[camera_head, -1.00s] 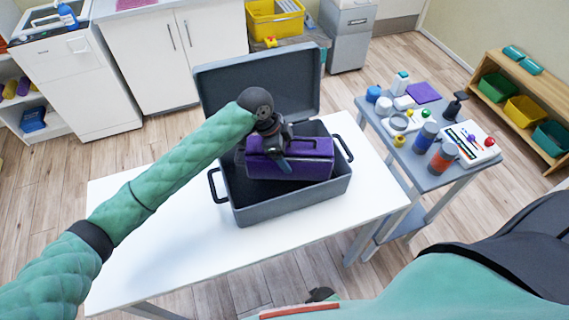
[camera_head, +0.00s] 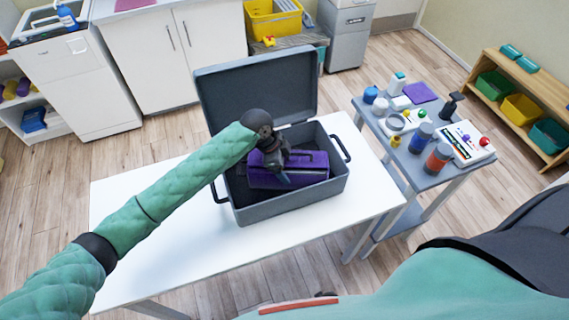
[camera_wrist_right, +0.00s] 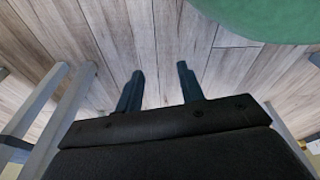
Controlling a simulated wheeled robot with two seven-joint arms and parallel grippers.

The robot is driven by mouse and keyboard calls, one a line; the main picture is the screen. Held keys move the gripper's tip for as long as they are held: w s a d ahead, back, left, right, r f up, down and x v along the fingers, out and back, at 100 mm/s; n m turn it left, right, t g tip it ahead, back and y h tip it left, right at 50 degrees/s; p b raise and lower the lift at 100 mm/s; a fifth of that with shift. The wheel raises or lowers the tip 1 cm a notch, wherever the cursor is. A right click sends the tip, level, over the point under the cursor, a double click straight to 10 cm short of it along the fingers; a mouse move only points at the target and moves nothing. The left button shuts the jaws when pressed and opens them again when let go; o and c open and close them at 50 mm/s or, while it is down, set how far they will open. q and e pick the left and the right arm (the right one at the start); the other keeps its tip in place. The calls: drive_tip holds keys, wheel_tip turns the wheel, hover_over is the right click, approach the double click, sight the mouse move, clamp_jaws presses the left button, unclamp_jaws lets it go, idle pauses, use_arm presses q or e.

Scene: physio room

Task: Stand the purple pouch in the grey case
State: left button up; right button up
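The purple pouch (camera_head: 312,168) is inside the open grey case (camera_head: 296,205), its long side running left to right, low between the walls. Whether it touches the case floor is hidden. My left gripper (camera_head: 281,170) reaches in from above and is shut on the pouch near its top; the fingers partly hide the pouch's left half. My right gripper (camera_wrist_right: 160,88) shows in the right wrist view with its two fingers apart and nothing between them, above the wooden floor.
The case stands on a white table (camera_head: 150,245), its lid (camera_head: 258,88) raised at the back. A grey side table (camera_head: 425,180) at the right holds several bottles and small items. The table's left part is clear.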

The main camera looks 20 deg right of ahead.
use_arm(q)
drive_tip(key=o, duration=0.4)
drive_tip(key=shift+r, duration=0.1)
use_arm(e)
drive_tip(key=shift+s+d+f, duration=0.1)
drive_tip(key=shift+d, duration=0.05)
use_arm(q)
drive_tip(key=shift+a+r, duration=0.2)
drive_tip(key=shift+r, duration=0.1)
drive_tip(key=shift+w+a+r+b, duration=0.15)
drive_tip(key=shift+r+b, duration=0.3)
drive_tip(key=shift+r, duration=0.05)
drive_tip(key=b+v, duration=0.2)
drive_tip(key=v, duration=0.6)
drive_tip(key=shift+a+r+b, duration=0.1)
drive_tip(key=shift+r+b, duration=0.2)
drive_tip(key=shift+r, duration=0.05)
drive_tip(key=shift+w+a+r, duration=0.1)
drive_tip(key=shift+a+r, duration=0.15)
drive_tip(key=shift+r, duration=0.4)
use_arm(e)
drive_tip(key=w+a+r, duration=0.3)
drive_tip(key=r, duration=0.4)
drive_tip(key=shift+w+a+g, duration=0.25)
drive_tip(key=shift+w+g, duration=0.05)
drive_tip(key=shift+w, duration=0.05)
use_arm(q)
drive_tip(key=shift+f, duration=0.1)
